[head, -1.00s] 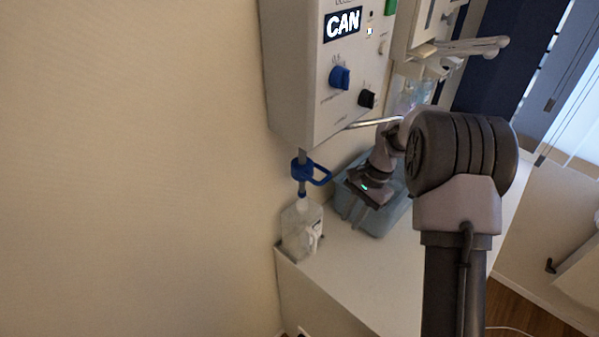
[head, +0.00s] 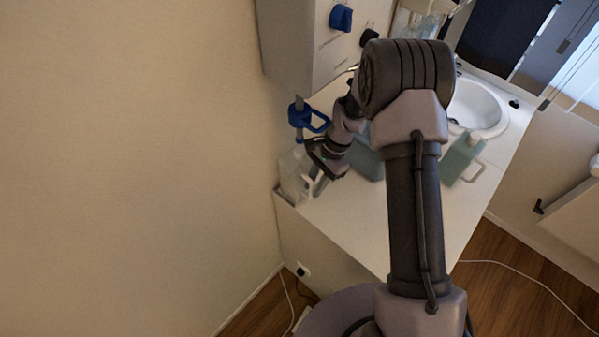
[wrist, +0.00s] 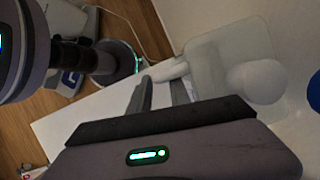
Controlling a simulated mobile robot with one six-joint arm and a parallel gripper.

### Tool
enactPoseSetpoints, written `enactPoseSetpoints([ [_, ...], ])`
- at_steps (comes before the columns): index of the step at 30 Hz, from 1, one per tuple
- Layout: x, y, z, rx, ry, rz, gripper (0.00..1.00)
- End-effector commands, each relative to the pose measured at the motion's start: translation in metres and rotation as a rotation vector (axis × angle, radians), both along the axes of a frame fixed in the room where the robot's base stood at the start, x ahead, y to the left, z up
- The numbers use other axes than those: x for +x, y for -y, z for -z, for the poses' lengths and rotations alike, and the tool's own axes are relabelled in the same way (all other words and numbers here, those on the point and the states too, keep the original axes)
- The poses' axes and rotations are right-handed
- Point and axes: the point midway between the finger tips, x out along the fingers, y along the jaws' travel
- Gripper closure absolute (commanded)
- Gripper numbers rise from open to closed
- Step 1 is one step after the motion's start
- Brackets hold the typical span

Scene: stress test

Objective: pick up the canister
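The canister (head: 291,176) is a translucent whitish jug with a white handle. It stands at the left corner of the white counter, under a blue-handled tap. In the wrist view the canister (wrist: 222,58) lies ahead and to the right, its pale round neck toward the right. Its white handle (wrist: 167,69) shows just beyond and between my fingertips. My gripper (head: 319,187) is at the right side of the canister, its fingers apart. My gripper (wrist: 161,88) shows a clear gap between the fingers in the wrist view. Whether a finger touches the handle I cannot tell.
The blue tap handle (head: 309,117) hangs close above the canister, below the wall dispenser (head: 303,45). A green container (head: 460,157) stands near the sink (head: 478,106). The wall is close on the left.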

Motion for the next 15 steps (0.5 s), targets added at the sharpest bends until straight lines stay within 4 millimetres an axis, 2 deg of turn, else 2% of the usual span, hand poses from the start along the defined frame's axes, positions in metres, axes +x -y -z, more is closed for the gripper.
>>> enactPoseSetpoints([
  [5, 0.0005, -0.0001, 0.0008, 0.000, 0.001, 0.000, 0.77],
  [9, 0.0007, -0.0001, 0.0007, 0.000, 0.002, -0.001, 1.00],
  [15, 0.0008, 0.0000, 0.0004, 0.000, 0.002, 0.000, 1.00],
])
